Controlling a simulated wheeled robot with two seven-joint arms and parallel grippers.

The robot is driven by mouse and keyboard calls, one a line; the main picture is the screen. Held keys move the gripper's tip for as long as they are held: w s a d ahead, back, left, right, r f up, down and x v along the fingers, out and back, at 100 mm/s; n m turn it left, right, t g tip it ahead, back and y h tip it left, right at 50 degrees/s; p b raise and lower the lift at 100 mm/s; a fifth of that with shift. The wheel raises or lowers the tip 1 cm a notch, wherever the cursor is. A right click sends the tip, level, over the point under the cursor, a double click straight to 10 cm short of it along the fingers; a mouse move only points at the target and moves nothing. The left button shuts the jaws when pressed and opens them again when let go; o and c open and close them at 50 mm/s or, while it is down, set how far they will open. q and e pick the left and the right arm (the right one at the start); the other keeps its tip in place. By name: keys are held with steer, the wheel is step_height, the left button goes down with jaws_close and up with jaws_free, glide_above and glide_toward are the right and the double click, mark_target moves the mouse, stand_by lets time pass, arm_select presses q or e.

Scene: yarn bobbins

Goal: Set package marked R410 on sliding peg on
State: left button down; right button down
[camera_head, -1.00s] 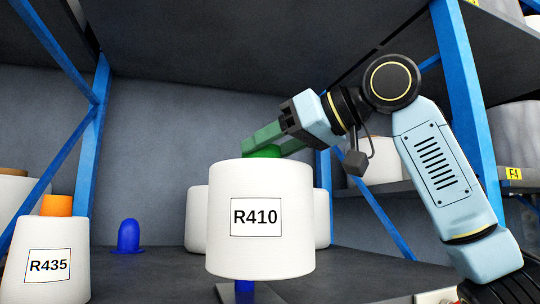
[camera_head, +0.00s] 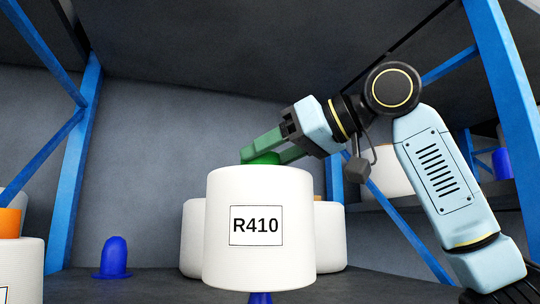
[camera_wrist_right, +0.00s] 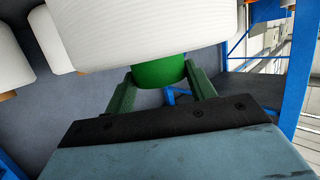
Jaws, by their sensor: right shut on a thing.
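The R410 package (camera_head: 258,225) is a white bobbin with a black-framed label, upright and held from the top. My right gripper (camera_head: 262,157) reaches in from the right and is shut on its green core top (camera_wrist_right: 158,73). The bobbin's white body (camera_wrist_right: 140,25) also shows in the right wrist view. The tip of a blue peg (camera_head: 260,298) shows just below the bobbin; whether the two touch cannot be told. Another blue peg (camera_head: 114,258) stands empty to the left. My left gripper is not in view.
White bobbins (camera_head: 330,238) stand behind R410. Another white bobbin (camera_head: 22,265) with an orange core is cut off at the left edge. Blue rack posts (camera_head: 75,175) stand on both sides. A dark shelf spans above.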

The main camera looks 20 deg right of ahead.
steer(key=shift+s+r, duration=0.1)
steer(key=shift+r, duration=0.05)
steer(key=shift+f+b, duration=1.05)
steer(key=shift+f, duration=3)
steer(key=shift+c, duration=2.2)
jaws_free()
steer(key=shift+f, duration=0.1)
